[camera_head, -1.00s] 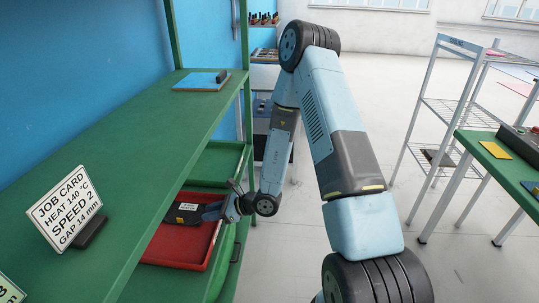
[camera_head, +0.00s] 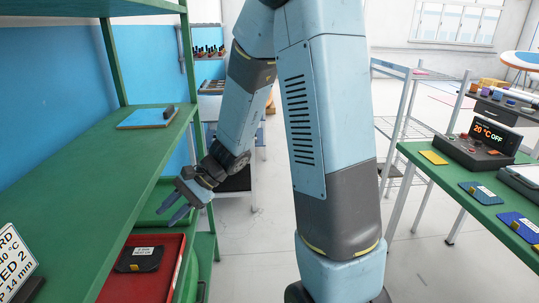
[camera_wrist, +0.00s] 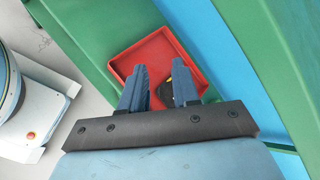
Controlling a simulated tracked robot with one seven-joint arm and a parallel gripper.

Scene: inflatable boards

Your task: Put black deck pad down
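The black deck pad (camera_head: 139,259), with a white label and a small yellow patch, lies in the red tray (camera_head: 172,268) on the lower level of the green rack. My gripper (camera_head: 172,208) is above and behind the tray, apart from the pad, with its two blue fingers spread and nothing between them. In the wrist view my gripper (camera_wrist: 160,90) is open over the red tray (camera_wrist: 153,47). The pad (camera_wrist: 178,78) shows there partly, hidden behind the right finger.
The green shelf (camera_head: 85,165) runs above the tray on the left, carrying a blue board (camera_head: 147,117) and a job card (camera_head: 12,262). A green bench (camera_head: 450,185) with a heater unit (camera_head: 488,146) and small pads stands at right. Floor between is clear.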

